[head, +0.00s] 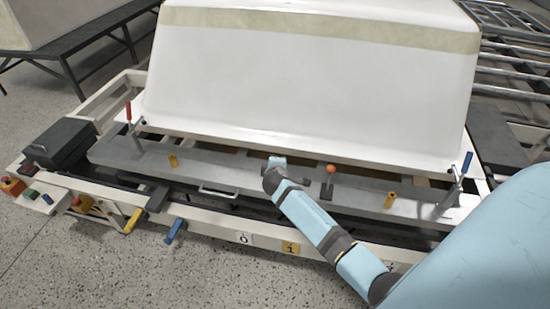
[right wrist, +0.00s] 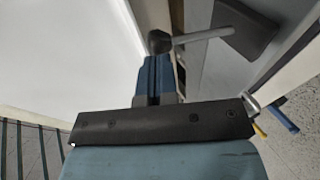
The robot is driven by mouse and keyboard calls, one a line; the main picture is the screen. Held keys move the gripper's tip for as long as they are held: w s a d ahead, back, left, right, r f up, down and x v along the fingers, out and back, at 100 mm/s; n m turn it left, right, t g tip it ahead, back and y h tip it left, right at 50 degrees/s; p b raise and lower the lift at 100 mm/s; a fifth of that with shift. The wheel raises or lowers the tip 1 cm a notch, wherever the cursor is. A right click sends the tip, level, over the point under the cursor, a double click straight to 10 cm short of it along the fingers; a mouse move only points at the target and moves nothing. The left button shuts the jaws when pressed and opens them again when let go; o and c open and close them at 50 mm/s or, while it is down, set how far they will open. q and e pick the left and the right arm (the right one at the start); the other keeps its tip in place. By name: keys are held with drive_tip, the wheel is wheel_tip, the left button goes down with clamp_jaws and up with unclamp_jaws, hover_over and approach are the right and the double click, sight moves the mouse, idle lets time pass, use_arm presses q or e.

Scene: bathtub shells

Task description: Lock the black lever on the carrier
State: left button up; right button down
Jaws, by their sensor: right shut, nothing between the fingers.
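My right arm comes in from the lower right in the head view, and its right gripper (head: 276,162) is low over the carrier's grey front plate (head: 235,176), near the tub's lower edge. In the right wrist view the gripper's blue fingers (right wrist: 157,75) are shut together and empty. A dark rounded lever head (right wrist: 159,42) on a grey rod shows just beyond the fingertips, with a dark block (right wrist: 240,30) at the rod's far end. I cannot tell whether the fingers touch it. In the head view my arm and gripper may hide this lever. My left gripper is out of view.
The white tub shell (head: 315,75) stands close behind the gripper.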

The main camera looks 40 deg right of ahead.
drive_tip(key=shift+w+d+r+g+p, duration=0.15)
drive_tip(key=shift+w+d+g+p, duration=0.2)
drive_tip(key=shift+p, duration=0.2)
drive_tip(key=shift+w+d+p, duration=0.15)
drive_tip(key=shift+d+p, duration=0.05)
drive_tip(key=shift+p, duration=0.1)
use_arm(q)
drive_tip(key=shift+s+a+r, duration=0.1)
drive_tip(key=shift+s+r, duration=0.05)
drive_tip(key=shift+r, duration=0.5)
use_arm(e)
drive_tip(key=shift+d, duration=0.1)
drive_tip(key=shift+w+d, duration=0.1)
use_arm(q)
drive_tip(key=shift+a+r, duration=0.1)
